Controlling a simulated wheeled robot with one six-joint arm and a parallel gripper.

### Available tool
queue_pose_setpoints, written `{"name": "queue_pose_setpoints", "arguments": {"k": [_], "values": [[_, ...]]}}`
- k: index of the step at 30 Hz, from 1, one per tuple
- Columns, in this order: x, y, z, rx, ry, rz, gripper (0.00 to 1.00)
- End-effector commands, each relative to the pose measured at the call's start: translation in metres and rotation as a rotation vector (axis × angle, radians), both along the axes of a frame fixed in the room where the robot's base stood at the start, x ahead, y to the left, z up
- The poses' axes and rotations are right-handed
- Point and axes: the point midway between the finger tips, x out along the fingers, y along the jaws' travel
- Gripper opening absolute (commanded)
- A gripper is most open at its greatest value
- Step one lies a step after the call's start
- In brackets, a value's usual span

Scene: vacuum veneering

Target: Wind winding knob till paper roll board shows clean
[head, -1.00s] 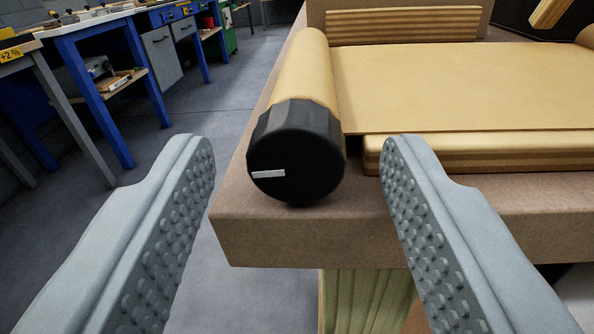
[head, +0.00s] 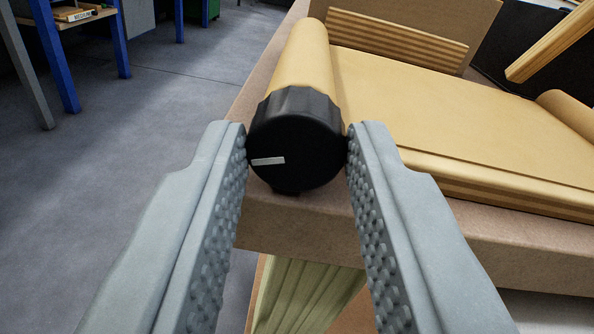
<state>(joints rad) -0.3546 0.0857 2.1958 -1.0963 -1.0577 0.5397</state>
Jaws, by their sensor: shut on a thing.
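The winding knob (head: 297,135) is black and faceted, with a white mark on its face that lies nearly level and points left. It sits on the near end of the paper roll (head: 302,58), at the table's corner. My gripper (head: 297,148) is shut on the knob, one ridged grey finger at each side. Tan paper (head: 430,95) runs from the roll to the right over the board (head: 480,190), whose layered edge shows below it. The paper covers the board's top. A second roll (head: 570,110) is at the right.
The brown table (head: 420,225) has its front edge just under the knob. A ribbed panel (head: 395,40) stands at the back, and a wooden bar (head: 550,40) slants at upper right. Blue-legged benches (head: 50,45) stand at far left, with open floor (head: 130,150) between.

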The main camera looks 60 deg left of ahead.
Motion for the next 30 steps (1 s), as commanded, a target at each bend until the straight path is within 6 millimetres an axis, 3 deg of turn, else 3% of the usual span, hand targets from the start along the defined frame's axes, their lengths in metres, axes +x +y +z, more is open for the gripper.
{"name": "queue_pose_setpoints", "arguments": {"k": [4, 5, 8, 20, 30], "values": [[0.0, 0.0, 0.0, 0.0, 0.001, 0.0, 0.06], [0.0, 0.0, 0.0, 0.0, 0.001, 0.0, 0.3], [0.0, 0.0, 0.0, 0.001, 0.002, 0.0, 0.5], [-0.001, -0.006, 0.0, 0.001, 0.001, -0.001, 0.5], [-0.02, -0.059, 0.001, 0.0, 0.002, -0.003, 0.5]]}}
